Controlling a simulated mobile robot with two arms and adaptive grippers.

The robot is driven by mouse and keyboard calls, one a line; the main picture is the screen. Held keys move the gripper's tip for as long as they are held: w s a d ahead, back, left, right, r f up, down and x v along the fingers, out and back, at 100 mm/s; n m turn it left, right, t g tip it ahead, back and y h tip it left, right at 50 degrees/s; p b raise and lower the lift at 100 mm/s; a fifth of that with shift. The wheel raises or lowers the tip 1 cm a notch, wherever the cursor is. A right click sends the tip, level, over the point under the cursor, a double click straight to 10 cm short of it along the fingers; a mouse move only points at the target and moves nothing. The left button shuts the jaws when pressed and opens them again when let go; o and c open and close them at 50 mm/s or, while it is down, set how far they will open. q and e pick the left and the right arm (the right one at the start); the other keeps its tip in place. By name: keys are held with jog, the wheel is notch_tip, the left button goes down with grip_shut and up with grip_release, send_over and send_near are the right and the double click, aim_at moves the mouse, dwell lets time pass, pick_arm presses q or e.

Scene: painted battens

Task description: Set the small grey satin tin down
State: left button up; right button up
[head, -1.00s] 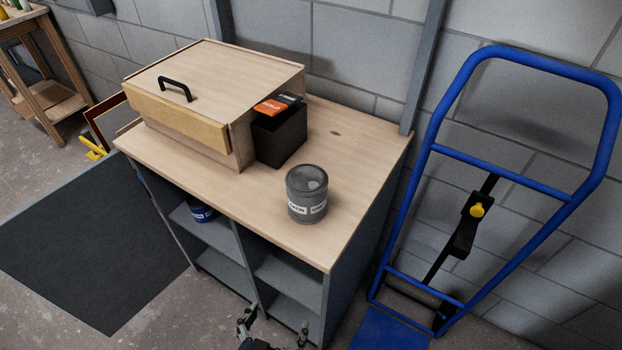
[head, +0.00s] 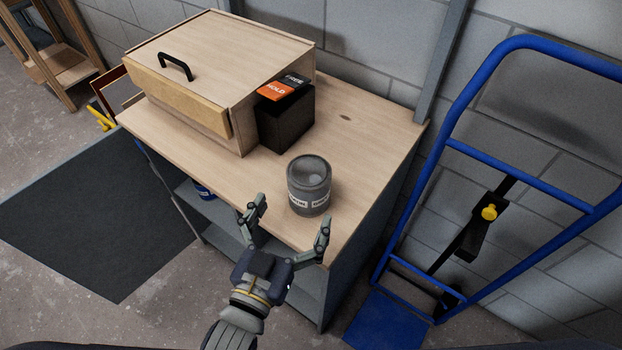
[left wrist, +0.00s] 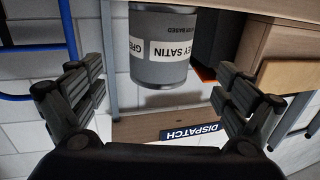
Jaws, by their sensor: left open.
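The small grey satin tin (head: 309,187) stands upright on the wooden bench top (head: 375,140), near its front right edge. Its label shows in the left wrist view (left wrist: 160,60), reading grey satin. My left gripper (head: 290,218) is open and empty, at the bench's front edge just before the tin. Its two fingers are spread, with the tin ahead and apart from them. In the left wrist view the tin lies between and beyond the fingers. My right gripper is not in view.
A wooden box with a black handle (head: 176,66) and a black box (head: 285,120) with an orange HOLD label stand behind the tin. A blue tin (head: 203,191) is on the shelf below. A blue hand truck (head: 460,150) stands right. The bench's right side is clear.

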aim_at(301, 198)
pick_arm(q)
jog(key=shift+w+d+r, duration=0.15)
jog(key=shift+w+d, duration=0.1)
jog(key=shift+w, duration=0.3)
jog(key=shift+x, duration=1)
jog(key=shift+w+d, duration=0.15)
jog(key=shift+w, duration=0.05)
jog(key=p+x, duration=0.1)
jog(key=x, duration=0.3)
jog(key=shift+w, duration=0.15)
jog(key=shift+w+d, duration=0.1)
jog(key=shift+w, duration=0.05)
jog(key=c, duration=1.6)
jog(key=shift+c, duration=0.8)
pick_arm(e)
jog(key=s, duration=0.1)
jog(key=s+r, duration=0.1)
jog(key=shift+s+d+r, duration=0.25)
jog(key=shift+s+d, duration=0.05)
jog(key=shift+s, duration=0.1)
